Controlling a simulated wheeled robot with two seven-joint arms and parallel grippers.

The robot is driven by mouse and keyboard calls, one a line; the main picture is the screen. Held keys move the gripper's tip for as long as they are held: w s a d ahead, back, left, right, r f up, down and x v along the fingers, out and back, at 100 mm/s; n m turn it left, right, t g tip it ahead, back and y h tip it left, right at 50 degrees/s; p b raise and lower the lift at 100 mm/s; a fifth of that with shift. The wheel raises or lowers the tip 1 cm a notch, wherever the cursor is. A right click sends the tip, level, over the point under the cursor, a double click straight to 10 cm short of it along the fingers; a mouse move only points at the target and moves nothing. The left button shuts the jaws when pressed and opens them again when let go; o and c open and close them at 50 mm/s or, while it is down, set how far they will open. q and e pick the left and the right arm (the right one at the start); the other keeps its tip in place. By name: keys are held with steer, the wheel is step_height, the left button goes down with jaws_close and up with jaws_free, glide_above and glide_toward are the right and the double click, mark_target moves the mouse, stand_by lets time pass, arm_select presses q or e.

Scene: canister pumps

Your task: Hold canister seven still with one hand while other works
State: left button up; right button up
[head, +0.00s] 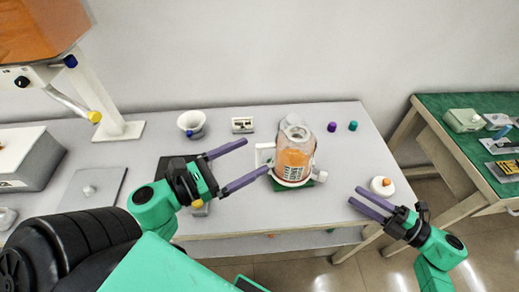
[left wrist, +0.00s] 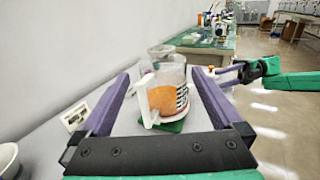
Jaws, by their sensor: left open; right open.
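A clear canister (head: 295,152) with orange contents and a printed label stands upright on a green mat (head: 291,186) near the table's front edge. A white handle-like part shows on its left side. It also shows in the left wrist view (left wrist: 165,93), between and beyond the fingers. My left gripper (head: 257,160) is open and empty, its fingers pointing at the canister from the left. I cannot read a number on the canister.
A white round lid-like piece (head: 382,186) lies near the table's right corner. Purple (head: 332,127) and teal (head: 353,126) caps stand behind. A white cup (head: 191,123) and small box (head: 242,125) sit at the back. A green-topped bench (head: 470,140) stands right, across a gap.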

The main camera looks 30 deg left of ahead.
mark_target(288, 139)
arm_select(q)
steer(key=x, duration=1.4)
steer(key=shift+d, duration=0.1)
